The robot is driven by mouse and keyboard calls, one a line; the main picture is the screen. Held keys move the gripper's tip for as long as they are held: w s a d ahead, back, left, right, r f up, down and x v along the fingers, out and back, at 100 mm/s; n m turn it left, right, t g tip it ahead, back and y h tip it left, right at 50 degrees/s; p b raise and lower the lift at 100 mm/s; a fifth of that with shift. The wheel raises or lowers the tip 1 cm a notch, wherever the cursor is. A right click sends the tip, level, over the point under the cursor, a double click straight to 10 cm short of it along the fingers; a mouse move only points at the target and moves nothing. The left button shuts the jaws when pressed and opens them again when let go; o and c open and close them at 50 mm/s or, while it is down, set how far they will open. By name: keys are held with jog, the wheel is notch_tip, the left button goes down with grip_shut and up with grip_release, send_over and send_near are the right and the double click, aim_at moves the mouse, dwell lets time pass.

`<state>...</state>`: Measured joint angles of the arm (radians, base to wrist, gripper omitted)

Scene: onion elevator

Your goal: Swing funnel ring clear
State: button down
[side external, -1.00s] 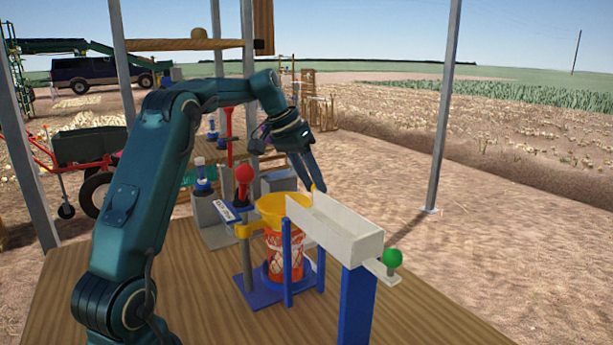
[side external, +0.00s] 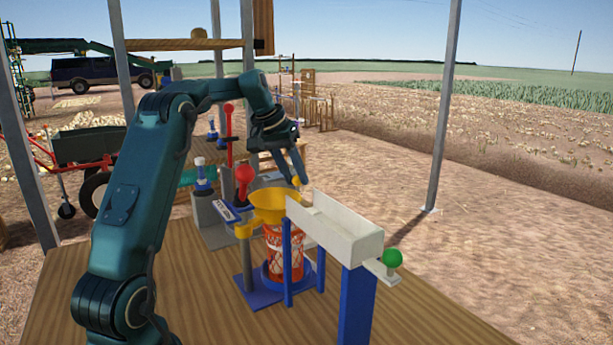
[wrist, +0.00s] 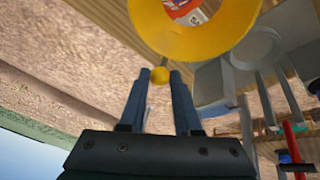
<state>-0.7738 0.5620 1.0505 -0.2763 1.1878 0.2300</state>
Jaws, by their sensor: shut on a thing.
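The yellow funnel ring (side external: 266,198) sits on a bracket on a grey post (side external: 246,265), beside the white trough. It overlaps the top of the orange-and-white net bag (side external: 284,255) in this view. My gripper (side external: 298,178) is shut on the ring's yellow knob (wrist: 159,75). In the wrist view the knob is between my two fingertips, with the yellow ring (wrist: 228,36) just beyond. Part of the bag (wrist: 186,9) shows through the ring's opening, off-centre near the top edge.
The white trough (side external: 345,237) with a green knob (side external: 392,257) stands on a blue post close to the ring's right. A red-knobbed lever (side external: 244,174) and grey blocks stand behind left.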

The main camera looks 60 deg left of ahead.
jog(key=s+a+n+g+y, duration=0.3)
jog(key=s+a+n, duration=0.6)
jog(key=s+n, duration=0.3)
jog(key=shift+s+a+n+y, duration=0.4)
jog(key=shift+s+y, duration=0.2)
jog(key=shift+s, duration=0.1)
jog(key=shift+s+r+g, duration=0.1)
jog(key=shift+g, duration=0.2)
jog(key=c, duration=0.6)
grip_release()
jog(key=v, duration=0.5)
jog(key=shift+d, duration=0.1)
